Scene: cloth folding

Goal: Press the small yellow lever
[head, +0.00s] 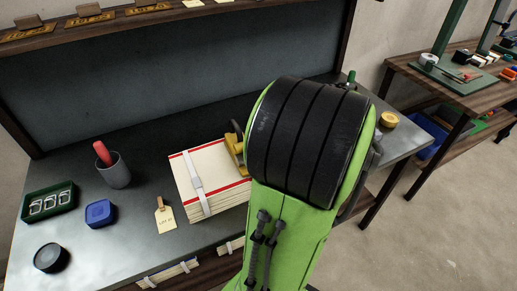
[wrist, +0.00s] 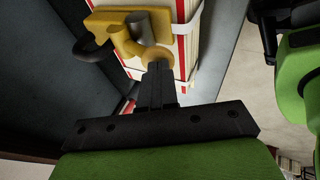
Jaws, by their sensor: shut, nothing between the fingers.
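A yellow fitting (head: 234,148) with a dark curved handle sits at the right edge of a cream, red-striped strapped stack (head: 204,178) in the head view, partly hidden by my arm. In the wrist view, its yellow plate (wrist: 100,22) carries a grey cylinder and a small yellow lever with a rounded end (wrist: 158,52). My gripper (wrist: 157,68) is shut and empty, its fingertips at that rounded end. I cannot tell whether they touch it or how far the lever is pressed. My arm hides the gripper in the head view.
On the grey table (head: 90,225) stand a dark cup (head: 116,172) with a red-handled item, a green tray (head: 49,203), a blue box (head: 100,213), a tag (head: 165,217) and a black round tin (head: 51,257). A yellow roll (head: 389,120) lies at the right.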

